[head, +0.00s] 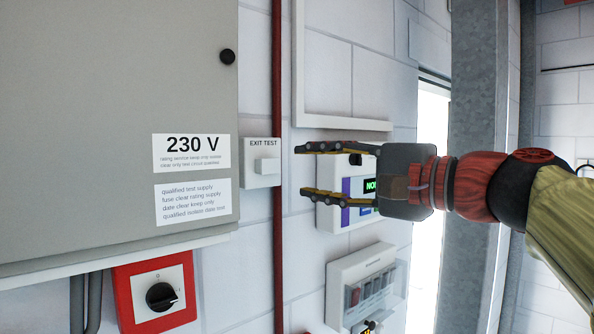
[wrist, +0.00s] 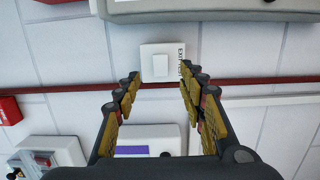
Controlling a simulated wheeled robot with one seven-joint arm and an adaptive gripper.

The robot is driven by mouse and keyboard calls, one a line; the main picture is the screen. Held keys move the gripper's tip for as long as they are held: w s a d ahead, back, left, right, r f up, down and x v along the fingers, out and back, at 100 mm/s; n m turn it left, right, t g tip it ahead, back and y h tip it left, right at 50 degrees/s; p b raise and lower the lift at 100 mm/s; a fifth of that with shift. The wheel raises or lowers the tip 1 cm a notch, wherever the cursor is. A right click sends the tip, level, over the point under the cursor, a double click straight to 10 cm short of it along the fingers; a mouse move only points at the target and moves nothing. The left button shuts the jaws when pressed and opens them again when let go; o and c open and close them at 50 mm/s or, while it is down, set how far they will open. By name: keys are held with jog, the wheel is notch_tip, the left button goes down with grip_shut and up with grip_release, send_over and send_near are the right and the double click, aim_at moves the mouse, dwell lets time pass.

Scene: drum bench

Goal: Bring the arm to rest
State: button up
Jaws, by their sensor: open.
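My gripper (head: 305,171) reaches in from the right in the head view, with its fingers pointing left. Its two fingers stand apart and hold nothing. In front of the fingertips, on the wall, is a white EXIT TEST switch (head: 262,163) with a rocker plate. In the wrist view the switch (wrist: 161,62) shows just beyond and between the fingertips (wrist: 158,84). I cannot tell whether the fingers touch anything, but a gap to the switch shows in the head view.
A grey 230 V cabinet (head: 110,90) juts out at left, with a red-framed rotary switch (head: 158,294) below. A dark red pipe (head: 277,220) runs beside the EXIT TEST switch. A white display box (head: 335,212) sits behind my gripper, with a clear-fronted box (head: 352,272) below. A grey column (head: 478,80) stands right.

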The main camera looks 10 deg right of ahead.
jog(key=shift+s+d, duration=0.45)
jog(key=shift+s, duration=0.1)
jog(key=d+f+n+g+h+b, duration=0.1)
jog(key=d+f+g+h, duration=0.15)
jog(key=f, duration=1.05)
jog(key=d+f+n+g+h+b, duration=0.15)
jog(key=d+f+h, duration=0.25)
jog(key=f, duration=0.9)
jog(key=s+d+f+n+g+h+b, duration=0.1)
jog(key=s+f+b, duration=0.5)
jog(key=f, duration=0.9)
jog(key=s+f+n+g+h+b, duration=0.1)
jog(key=s+f+b, duration=0.5)
jog(key=f, duration=0.9)
jog(key=s+d+f+n+g+h+b, duration=0.1)
jog(key=s+f+n+h+b, duration=0.2)
jog(key=f, duration=1.2)
jog(key=s+n+b, duration=0.2)
jog(key=s+b, duration=0.1)
jog(key=b, duration=0.1)
jog(key=shift+s+d+g, duration=0.15)
jog(key=shift+d+g, duration=0.2)
jog(key=shift+g, duration=0.05)
jog(key=shift+o, duration=0.3)
jog(key=shift+h, duration=0.25)
